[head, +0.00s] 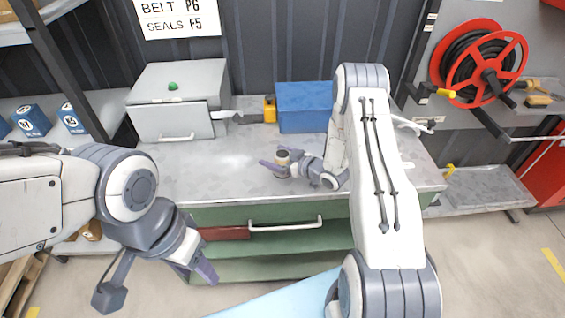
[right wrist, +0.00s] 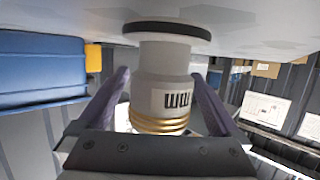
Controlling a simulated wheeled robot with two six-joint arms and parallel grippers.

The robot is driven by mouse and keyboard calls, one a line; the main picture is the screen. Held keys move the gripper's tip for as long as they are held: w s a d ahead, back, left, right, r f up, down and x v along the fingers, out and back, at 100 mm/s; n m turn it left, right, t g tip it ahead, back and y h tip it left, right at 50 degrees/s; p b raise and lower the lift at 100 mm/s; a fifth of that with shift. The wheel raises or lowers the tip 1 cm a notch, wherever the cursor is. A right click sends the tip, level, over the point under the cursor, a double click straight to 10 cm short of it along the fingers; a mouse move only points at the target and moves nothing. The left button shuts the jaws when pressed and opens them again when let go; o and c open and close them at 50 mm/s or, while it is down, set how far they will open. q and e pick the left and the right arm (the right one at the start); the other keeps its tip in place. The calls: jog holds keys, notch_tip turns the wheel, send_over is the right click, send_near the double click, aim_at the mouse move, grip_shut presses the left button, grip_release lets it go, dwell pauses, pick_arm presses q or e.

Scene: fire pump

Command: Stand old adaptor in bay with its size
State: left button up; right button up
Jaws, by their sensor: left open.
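The old adaptor (right wrist: 163,85) has a pale body with dark markings, a black rim and a brass-coloured thread. In the right wrist view it appears upside down, its black rim towards the worktop. My left gripper (head: 192,272) is open and empty in front of the bench. No size bay can be made out.
A grey cabinet (head: 180,95), a yellow object (head: 269,110) and a blue box (head: 304,105) stand at the bench's back. A drawer handle (head: 285,225) sticks out in front. A red hose reel (head: 487,62) is at right. Bench centre-left is clear.

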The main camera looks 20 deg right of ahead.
grip_shut()
jog(key=shift+r, duration=0.1)
